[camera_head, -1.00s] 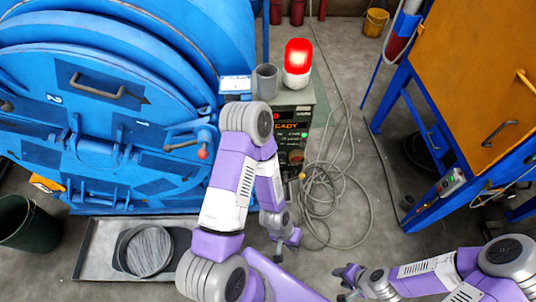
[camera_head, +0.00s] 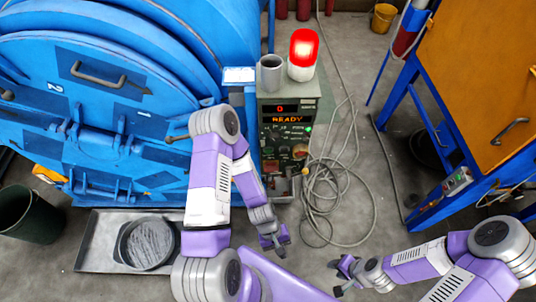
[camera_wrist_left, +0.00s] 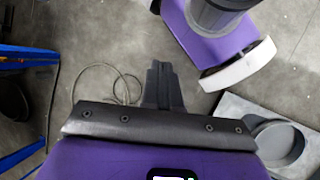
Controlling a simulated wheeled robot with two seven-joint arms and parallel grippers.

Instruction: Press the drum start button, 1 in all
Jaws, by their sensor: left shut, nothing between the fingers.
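The control panel (camera_head: 272,135) stands right of the blue drum machine (camera_head: 110,110). Its display (camera_head: 288,119) reads READY in orange, with a red digit above. A small green lit button (camera_head: 308,129) is at the panel's right edge, and a red round knob (camera_head: 300,151) is lower down. Which control is the start button cannot be read. My left gripper (camera_head: 275,241) is shut and empty, in front of and below the panel, clear of it. Its closed fingers show in the left wrist view (camera_wrist_left: 160,72) over bare floor. My right gripper (camera_head: 338,278) looks open and empty, low over the floor.
A red lit beacon (camera_head: 303,55) and a grey cup (camera_head: 270,74) stand on top of the panel cabinet. Coiled cable (camera_head: 340,195) lies on the floor. A blue-and-orange machine (camera_head: 480,90) stands at right. A tray (camera_head: 100,240) lies at lower left.

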